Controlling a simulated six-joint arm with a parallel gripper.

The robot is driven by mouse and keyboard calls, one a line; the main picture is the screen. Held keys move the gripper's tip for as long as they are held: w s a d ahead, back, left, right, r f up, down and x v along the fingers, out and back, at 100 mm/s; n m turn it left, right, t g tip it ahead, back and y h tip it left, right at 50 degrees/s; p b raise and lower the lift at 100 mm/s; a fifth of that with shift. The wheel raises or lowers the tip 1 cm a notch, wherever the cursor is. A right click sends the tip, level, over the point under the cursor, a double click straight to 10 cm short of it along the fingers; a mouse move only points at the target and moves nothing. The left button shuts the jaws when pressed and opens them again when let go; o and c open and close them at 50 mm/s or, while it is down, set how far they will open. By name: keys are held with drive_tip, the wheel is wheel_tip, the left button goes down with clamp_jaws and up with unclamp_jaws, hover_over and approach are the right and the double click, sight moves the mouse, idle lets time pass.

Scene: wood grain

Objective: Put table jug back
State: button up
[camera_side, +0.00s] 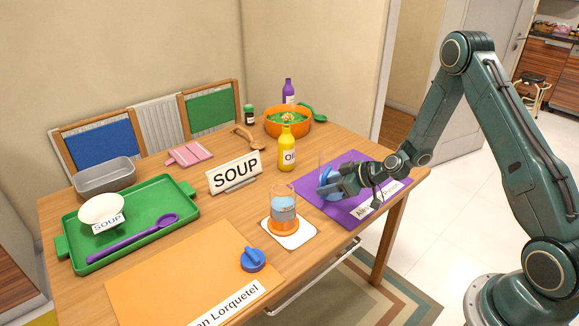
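A clear jug (284,208) with an orange base and bluish contents stands upright on a white square coaster (290,234) near the table's front edge. My gripper (334,183) is to the right of the jug, apart from it, low over the purple placemat (370,187). A blue object (326,177) is at my gripper's fingers, partly hidden by them; something clear seems to rise above it. I cannot tell whether the fingers are closed on it.
A SOUP sign (234,175) and a yellow bottle (287,150) stand behind the jug. A blue knobbed piece (253,260) lies on the orange placemat (185,275). A green tray (150,238) holds a bowl and purple spoon. An orange bowl (288,124) is farther back.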

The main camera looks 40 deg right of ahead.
drive_tip(key=shift+r, duration=0.1)
drive_tip(key=v, duration=1.2)
idle(0.4)
drive_tip(key=s+a+r+n+g, duration=0.1)
drive_tip(key=s+a+r+g, duration=0.15)
drive_tip(key=a+r, duration=0.3)
drive_tip(key=s+a+r+g, duration=0.2)
drive_tip(key=s+a+r, duration=0.2)
drive_tip(key=r, duration=0.2)
drive_tip(key=s+r+m+h, duration=0.2)
drive_tip(key=s+r, duration=0.2)
drive_tip(key=s, duration=0.4)
drive_tip(key=s+a+r+m+h, duration=0.1)
drive_tip(key=s+r+m+h, duration=0.1)
drive_tip(key=s+r, duration=0.3)
drive_tip(key=s+m, duration=0.1)
drive_tip(key=s, duration=0.3)
drive_tip(key=shift+r+m, duration=0.3)
